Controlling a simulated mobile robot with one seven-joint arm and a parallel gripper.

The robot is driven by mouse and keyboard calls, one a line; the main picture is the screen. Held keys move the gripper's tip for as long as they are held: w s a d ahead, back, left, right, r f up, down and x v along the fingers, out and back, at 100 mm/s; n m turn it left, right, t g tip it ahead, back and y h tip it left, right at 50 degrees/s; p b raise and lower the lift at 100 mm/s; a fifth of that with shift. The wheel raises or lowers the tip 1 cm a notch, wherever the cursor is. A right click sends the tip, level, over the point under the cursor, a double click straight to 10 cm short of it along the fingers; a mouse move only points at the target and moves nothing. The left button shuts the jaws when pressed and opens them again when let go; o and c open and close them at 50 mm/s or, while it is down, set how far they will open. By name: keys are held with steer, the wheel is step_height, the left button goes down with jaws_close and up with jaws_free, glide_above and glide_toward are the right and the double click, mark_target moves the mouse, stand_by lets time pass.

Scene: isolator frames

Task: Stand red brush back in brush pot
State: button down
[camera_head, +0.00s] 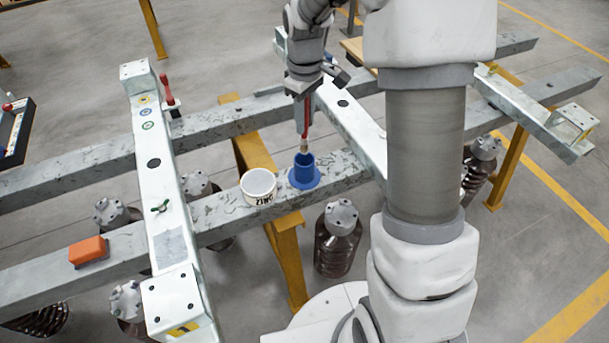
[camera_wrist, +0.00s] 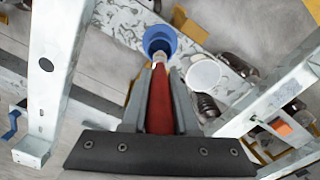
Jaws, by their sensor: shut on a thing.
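The red brush (camera_head: 307,114) is in my gripper (camera_head: 304,104), which is shut on its red handle. The brush hangs upright with its tip down, at or just above the mouth of the blue brush pot (camera_head: 304,172). The pot stands on the near grey beam on a wide round base. In the wrist view the red handle (camera_wrist: 160,100) runs between my fingers (camera_wrist: 161,88), and its pale tip overlaps the rim of the blue pot (camera_wrist: 160,38). I cannot tell whether the tip is inside the pot.
A white tub (camera_head: 259,187) stands just left of the pot. An orange block (camera_head: 88,251) lies on the beam (camera_head: 225,215) farther left. A pale crossbar (camera_head: 345,115) runs close by on the right. A red-handled clamp (camera_head: 168,92) stands on the far beam.

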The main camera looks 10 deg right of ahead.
mark_target(305, 142)
step_height(305, 142, down, 10)
steer(key=shift+r+b, duration=0.25)
steer(key=shift+b, duration=0.55)
steer(key=shift+f, duration=0.1)
steer(key=c, duration=0.7)
jaws_free()
